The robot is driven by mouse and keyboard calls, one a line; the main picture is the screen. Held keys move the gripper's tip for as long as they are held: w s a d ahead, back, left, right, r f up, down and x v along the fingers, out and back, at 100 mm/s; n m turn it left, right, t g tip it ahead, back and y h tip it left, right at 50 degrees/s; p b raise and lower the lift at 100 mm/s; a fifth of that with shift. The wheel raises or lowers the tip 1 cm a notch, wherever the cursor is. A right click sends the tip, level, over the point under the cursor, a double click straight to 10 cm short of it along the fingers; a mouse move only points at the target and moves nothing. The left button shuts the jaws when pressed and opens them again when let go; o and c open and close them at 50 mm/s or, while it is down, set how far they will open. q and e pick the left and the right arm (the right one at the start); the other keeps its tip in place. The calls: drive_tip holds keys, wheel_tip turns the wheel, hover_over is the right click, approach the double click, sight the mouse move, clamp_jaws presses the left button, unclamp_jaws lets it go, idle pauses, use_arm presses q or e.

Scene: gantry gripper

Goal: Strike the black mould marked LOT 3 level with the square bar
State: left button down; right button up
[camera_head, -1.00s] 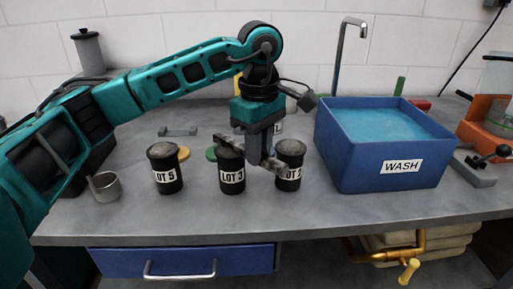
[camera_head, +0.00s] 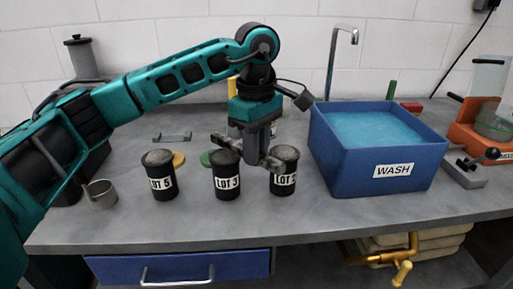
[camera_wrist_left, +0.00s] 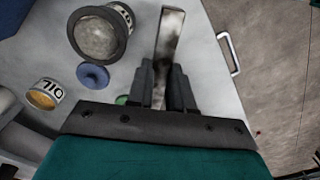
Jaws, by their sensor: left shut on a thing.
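The black mould marked LOT 3 (camera_head: 227,188) stands upright on the bench, in the middle of a row of three. My left gripper (camera_head: 258,160) points down, just right of it, between it and the right-hand mould. It is shut on the grey square bar (camera_head: 221,138), which runs from above the back of the LOT 3 mould toward the right-hand mould's rim. I cannot tell whether the bar touches either rim. The bar also shows between the fingers in the left wrist view (camera_wrist_left: 170,40). My right gripper is out of view.
The LOT 5 mould (camera_head: 160,177) stands left, another black mould (camera_head: 285,165) close right, its label partly readable. A metal cup (camera_head: 101,196) stands far left. The blue WASH tub (camera_head: 360,165) bounds the right side. An OIL tin (camera_wrist_left: 44,96) shows in the wrist view.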

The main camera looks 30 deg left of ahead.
use_arm(q)
drive_tip(key=shift+r+p, duration=1.6)
drive_tip(key=shift+r, duration=0.85)
